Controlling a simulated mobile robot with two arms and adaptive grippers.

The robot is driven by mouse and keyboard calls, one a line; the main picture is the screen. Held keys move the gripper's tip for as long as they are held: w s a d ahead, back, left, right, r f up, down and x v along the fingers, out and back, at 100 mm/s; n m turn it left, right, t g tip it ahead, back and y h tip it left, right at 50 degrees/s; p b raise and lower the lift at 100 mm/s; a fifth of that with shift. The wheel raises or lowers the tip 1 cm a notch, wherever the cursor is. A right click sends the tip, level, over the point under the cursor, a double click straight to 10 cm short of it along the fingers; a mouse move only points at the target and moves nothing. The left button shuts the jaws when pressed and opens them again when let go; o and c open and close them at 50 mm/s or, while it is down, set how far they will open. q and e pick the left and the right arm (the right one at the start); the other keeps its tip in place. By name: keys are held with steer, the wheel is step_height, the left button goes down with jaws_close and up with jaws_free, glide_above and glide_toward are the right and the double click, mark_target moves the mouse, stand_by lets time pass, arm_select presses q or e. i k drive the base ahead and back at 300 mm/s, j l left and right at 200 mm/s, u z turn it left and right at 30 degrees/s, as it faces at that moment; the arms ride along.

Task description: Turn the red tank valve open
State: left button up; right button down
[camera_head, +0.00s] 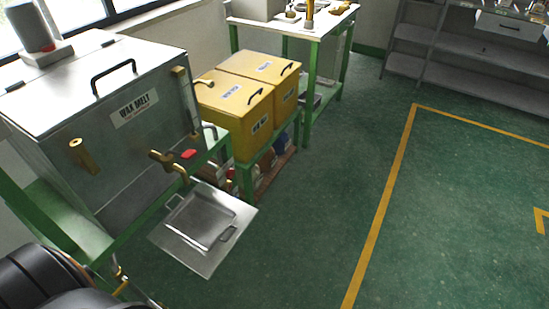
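The red valve handle (188,154) is small and flat. It sits at the brass spout (166,160) low on the front of the steel wax melt tank (60,150), toward its right side. I cannot tell from this angle whether the valve is open or closed. A shallow metal pan (201,222) with handles rests on a steel plate (200,262) below the spout. The pan looks empty. Dark rounded parts of my own arm show at the bottom left corner. Neither gripper can be made out.
Two yellow boxes (231,110) with black handles stand on a green-framed stand right of the tank. A white-topped table (310,25) stands behind them. Grey shelves (460,55) are at the back right. The green floor (310,200) is clear, with yellow lines.

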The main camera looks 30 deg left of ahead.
mark_target(231, 173)
steer(key=i+u, duration=0.15)
steer(key=i, duration=0.3)
steer(key=i+l+u, duration=0.1)
steer(key=i, duration=0.3)
steer(key=i+l+u, duration=0.15)
steer(key=i, duration=0.3)
